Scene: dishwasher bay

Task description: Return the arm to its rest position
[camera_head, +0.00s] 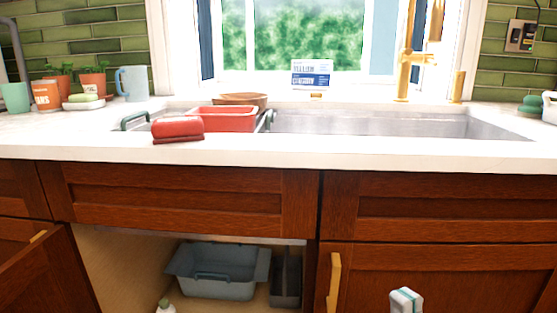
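A small white and grey part of my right gripper (405,301) shows at the bottom edge, right of centre. It is in front of the closed lower cabinet door (450,275), to the right of its gold handle. Its fingers cannot be made out, so I cannot tell whether it is open or shut, and no held object shows. My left gripper is not in view.
A white counter (270,152) with a sink (375,123) runs across. A red dish tub (222,119) and a folded red cloth (178,128) are at its left. An open cabinet door (45,275) sticks out at lower left. A grey bin (215,275) stands inside the cabinet.

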